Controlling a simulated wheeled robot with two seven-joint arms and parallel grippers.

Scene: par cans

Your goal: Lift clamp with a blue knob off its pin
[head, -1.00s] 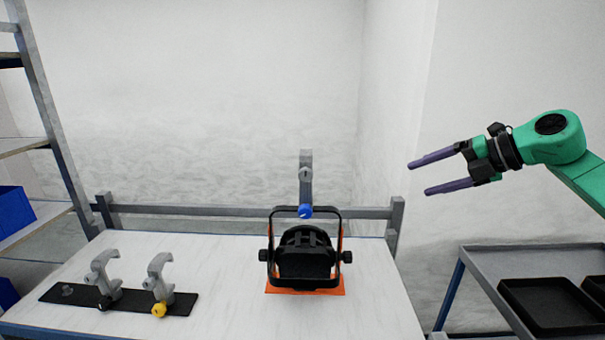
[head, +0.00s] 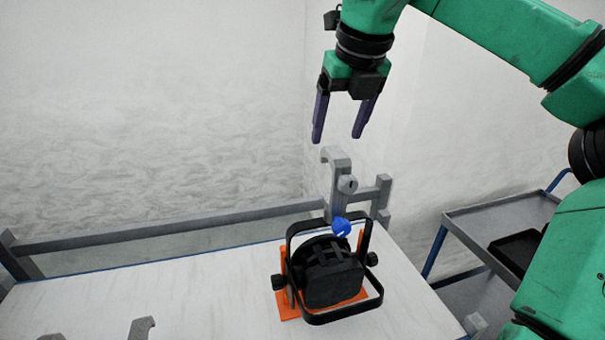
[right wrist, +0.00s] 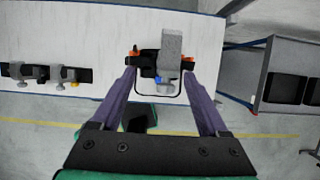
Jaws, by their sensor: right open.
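The grey clamp with a blue knob (head: 341,190) stands upright at the top of the black par can's yoke in the head view, its hook end up and its blue knob (head: 341,226) low. The black par can (head: 330,272) sits on an orange base (head: 287,305) on the table. My right gripper (head: 338,138) is open and empty, pointing down just above the clamp's top. In the right wrist view the clamp (right wrist: 171,46) shows between the open fingers, farther off, with the blue knob partly hidden below it. The pin is hidden. My left gripper is out of view.
Other grey clamps on a black strip (right wrist: 55,74) lie at the left of the table (right wrist: 100,35). A grey rail (head: 170,228) runs along the table's back edge. A cart (head: 490,215) with black trays stands to the right.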

